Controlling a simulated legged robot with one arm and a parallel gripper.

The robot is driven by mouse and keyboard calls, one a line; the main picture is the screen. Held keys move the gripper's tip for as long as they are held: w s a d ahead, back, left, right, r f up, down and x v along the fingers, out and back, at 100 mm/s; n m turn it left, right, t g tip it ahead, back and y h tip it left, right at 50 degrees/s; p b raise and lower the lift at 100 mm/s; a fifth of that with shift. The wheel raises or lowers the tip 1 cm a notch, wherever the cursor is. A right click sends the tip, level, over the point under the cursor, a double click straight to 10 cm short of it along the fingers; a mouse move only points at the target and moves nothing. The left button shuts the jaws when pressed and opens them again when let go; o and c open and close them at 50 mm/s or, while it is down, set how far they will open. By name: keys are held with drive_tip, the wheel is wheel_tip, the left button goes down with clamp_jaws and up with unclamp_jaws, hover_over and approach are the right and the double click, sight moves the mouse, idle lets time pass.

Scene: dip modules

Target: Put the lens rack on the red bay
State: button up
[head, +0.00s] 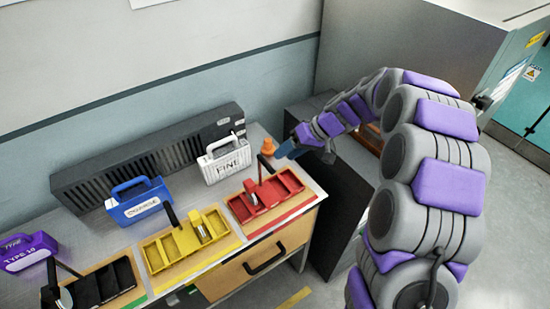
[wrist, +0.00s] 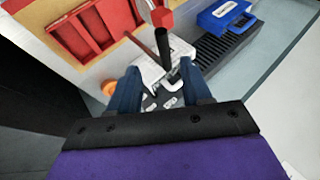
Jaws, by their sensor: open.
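The red bay (head: 283,187) is a red tray with compartments near the right end of the bench; it also shows at the upper left of the wrist view (wrist: 88,32). A black-handled lever stands on it. Several labelled carry cases stand behind the trays; I cannot tell by label which is the lens rack. The white case marked FINE (head: 226,163) stands upright behind the red bay; in the wrist view the white case (wrist: 152,75) shows between my fingers, beyond them. My gripper (head: 285,150) is open and empty, right of the white case and apart from it.
A blue case (head: 138,204) and a purple case (head: 28,252) stand further left. Yellow (head: 187,241) and black (head: 97,286) trays with upright levers line the front. A dark slotted unit (head: 135,168) lines the wall.

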drive_tip(key=s+d+r+g+h, duration=0.1)
drive_tip(key=s+r, duration=0.1)
drive_tip(key=s, duration=0.4)
drive_tip(key=s+r+m+h, duration=0.1)
drive_tip(key=s+r, duration=0.2)
drive_tip(key=s, duration=0.2)
drive_tip(key=s+d+r+g+h, duration=0.1)
drive_tip(key=s+r, duration=0.1)
drive_tip(key=s, duration=0.4)
drive_tip(key=s+d+m+h, duration=0.2)
drive_tip(key=s+d, duration=0.2)
drive_tip(key=s, duration=0.7)
drive_tip(key=s+d+m+h, duration=0.2)
drive_tip(key=s+d+h, duration=0.1)
drive_tip(key=s, duration=0.8)
drive_tip(key=shift+s+d+f, duration=0.2)
drive_tip(key=shift+d+f, duration=0.1)
drive_tip(key=shift+d, duration=0.2)
drive_tip(key=shift+c, duration=0.6)
